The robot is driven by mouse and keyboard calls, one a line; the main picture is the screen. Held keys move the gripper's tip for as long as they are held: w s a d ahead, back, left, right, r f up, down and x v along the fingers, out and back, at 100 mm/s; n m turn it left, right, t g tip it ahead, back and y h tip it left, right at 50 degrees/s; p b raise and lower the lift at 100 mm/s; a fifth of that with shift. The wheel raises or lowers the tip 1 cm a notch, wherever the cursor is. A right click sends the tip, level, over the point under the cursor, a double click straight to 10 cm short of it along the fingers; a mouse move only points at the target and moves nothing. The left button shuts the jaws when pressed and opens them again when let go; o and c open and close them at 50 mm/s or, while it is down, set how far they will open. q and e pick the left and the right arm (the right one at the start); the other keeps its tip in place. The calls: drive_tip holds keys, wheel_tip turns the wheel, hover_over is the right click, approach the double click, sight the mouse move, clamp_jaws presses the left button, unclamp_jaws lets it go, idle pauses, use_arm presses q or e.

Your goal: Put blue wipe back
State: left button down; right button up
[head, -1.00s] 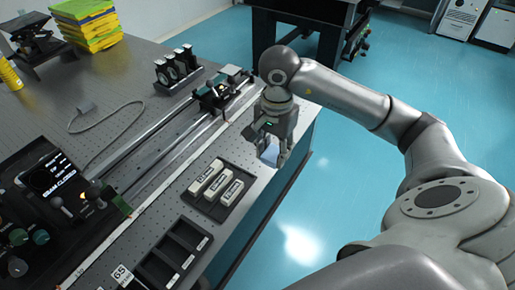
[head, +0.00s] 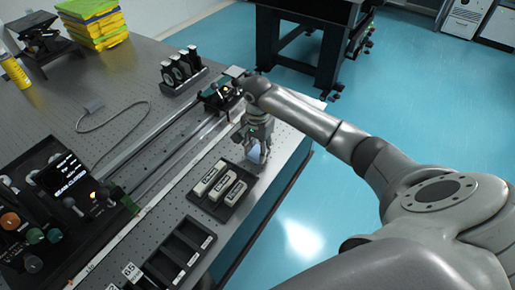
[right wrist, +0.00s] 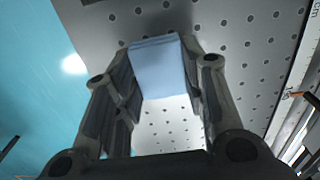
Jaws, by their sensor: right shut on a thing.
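My right gripper (head: 257,148) is shut on the blue wipe (head: 255,155), a small pale blue block. It is at the right edge of the optical table, just behind and right of the black tray (head: 235,203) with white labelled boxes. In the right wrist view the blue wipe (right wrist: 158,70) sits between the two fingers of the right gripper (right wrist: 160,80), above the perforated tabletop. Whether the wipe touches the table is hard to tell. My left gripper is not in view.
An empty black compartment holder (head: 178,256) stands at the table's front. Metal rails (head: 185,150) run along the left of the tray. A rack of round optics (head: 180,70) stands farther back. The table edge and blue floor (head: 330,200) lie to the right.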

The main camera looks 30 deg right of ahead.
drive_tip(key=shift+f, duration=0.5)
drive_tip(key=shift+f, duration=0.2)
drive_tip(key=o, duration=0.9)
drive_tip(key=shift+r, duration=0.1)
